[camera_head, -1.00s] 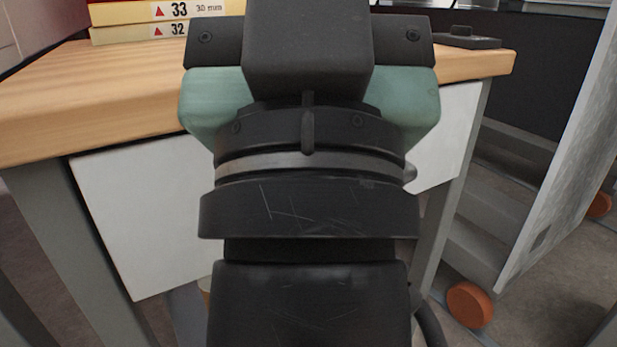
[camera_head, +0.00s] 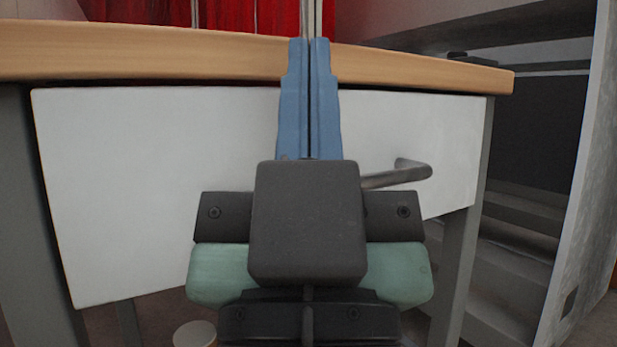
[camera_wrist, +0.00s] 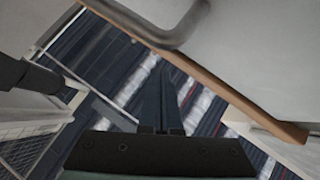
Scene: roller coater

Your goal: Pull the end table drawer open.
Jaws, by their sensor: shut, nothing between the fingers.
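The end table has a wooden top (camera_head: 150,55) and a white drawer front (camera_head: 120,190) below it. A grey metal bar handle (camera_head: 412,172) sticks out from the right part of the drawer front; its left part is hidden behind my gripper. My gripper (camera_head: 309,42) is in front of the drawer, left of the handle's visible end, with its blue fingers shut together and pointing up in the picture. In the wrist view the shut fingers (camera_wrist: 163,75) lie below a curved grey bar (camera_wrist: 182,38) that looks like the handle. No grip on the handle shows.
A grey upright panel (camera_head: 580,170) stands to the right of the table. The table's grey legs (camera_head: 455,270) flank the drawer. Red material (camera_head: 250,15) shows behind the top. A round pale object (camera_head: 195,335) is low under the drawer.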

